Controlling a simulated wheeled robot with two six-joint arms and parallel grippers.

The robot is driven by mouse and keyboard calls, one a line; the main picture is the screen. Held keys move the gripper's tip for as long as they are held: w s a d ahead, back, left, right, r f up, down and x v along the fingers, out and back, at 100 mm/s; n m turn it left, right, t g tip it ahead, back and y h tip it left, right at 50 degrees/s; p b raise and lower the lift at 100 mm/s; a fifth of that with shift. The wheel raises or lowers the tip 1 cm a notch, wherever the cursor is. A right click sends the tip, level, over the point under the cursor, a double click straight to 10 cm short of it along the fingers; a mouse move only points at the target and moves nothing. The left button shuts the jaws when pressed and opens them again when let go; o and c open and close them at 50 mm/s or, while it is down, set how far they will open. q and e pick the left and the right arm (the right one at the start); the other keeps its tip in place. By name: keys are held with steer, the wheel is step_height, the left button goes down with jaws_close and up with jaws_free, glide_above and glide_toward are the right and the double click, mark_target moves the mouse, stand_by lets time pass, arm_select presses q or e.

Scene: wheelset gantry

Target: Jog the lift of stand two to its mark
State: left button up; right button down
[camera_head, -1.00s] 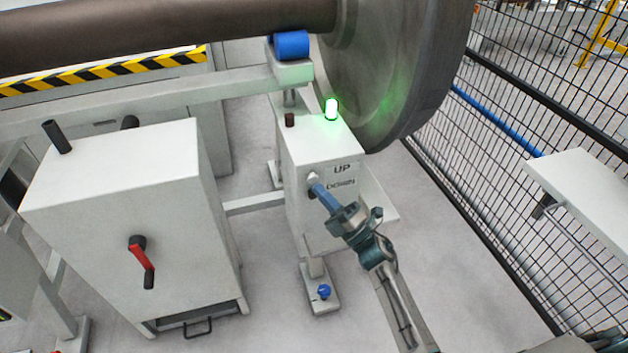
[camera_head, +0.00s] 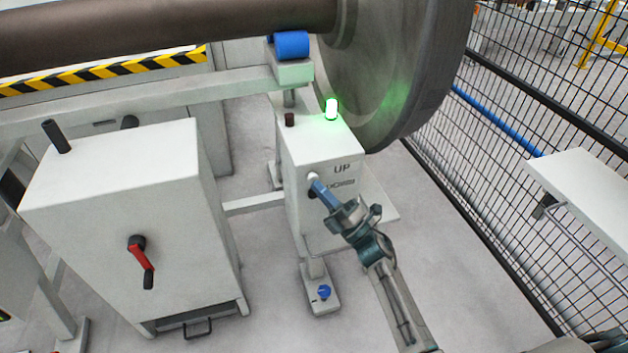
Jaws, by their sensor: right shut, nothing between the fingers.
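The stand (camera_head: 310,148) is a light grey box labelled UP and DOWN on its front. A white button (camera_head: 313,177) sits beside the UP label, with a dark button (camera_head: 311,194) below it, partly hidden. A green lamp (camera_head: 331,109) glows on the box top. A blue roller (camera_head: 291,45) sits on the lift head (camera_head: 293,73) behind the box, close under the axle. My right gripper (camera_head: 317,186) is shut and empty, its blue fingertips at the white button; I cannot tell whether they press it. The fingers partly cover the DOWN label. My left gripper is out of view.
A grey cabinet (camera_head: 115,215) with a red-and-black handle (camera_head: 141,261) stands to the left. The axle (camera_head: 160,25) and large wheel (camera_head: 400,70) hang above. A mesh fence (camera_head: 530,170) and a pale shelf (camera_head: 585,195) bound the right.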

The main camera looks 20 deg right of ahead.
steer(key=shift+w, duration=0.5)
stand_by(0.4)
steer(key=shift+s, duration=0.1)
stand_by(1.6)
steer(key=shift+s, duration=0.85)
steer(key=s+p, duration=0.1)
steer(key=s, duration=0.4)
steer(key=shift+d, duration=0.1)
stand_by(1.4)
